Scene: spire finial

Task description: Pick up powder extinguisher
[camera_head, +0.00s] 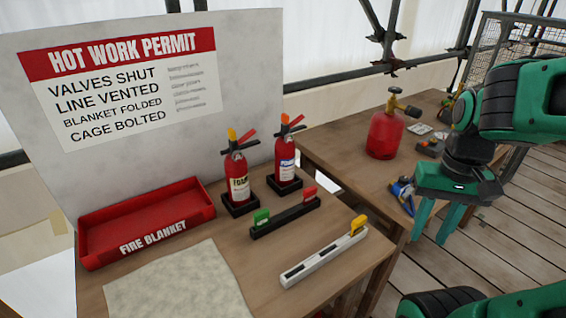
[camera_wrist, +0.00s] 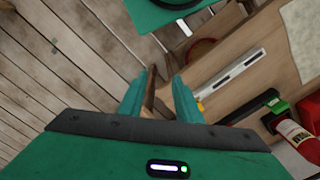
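The powder extinguisher (camera_head: 286,166) is a small red cylinder with a blue and white label, a black handle and an orange-red top. It stands upright in a black square base on the wooden table, right of the foam extinguisher (camera_head: 237,180), which has a cream label. My gripper (camera_head: 432,230) hangs to the right of this table, well apart from both extinguishers. Its green fingers are spread, with nothing between them, also in the wrist view (camera_wrist: 158,88). One red extinguisher (camera_wrist: 294,137) shows at the wrist view's right edge, partly cut off.
A black rack (camera_head: 285,217) with green and red tags and a pale rack (camera_head: 325,258) with a yellow tag lie in front. A red fire blanket tray (camera_head: 150,222) is at left. A red gas cylinder (camera_head: 384,135) stands on the second table (camera_head: 335,150).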

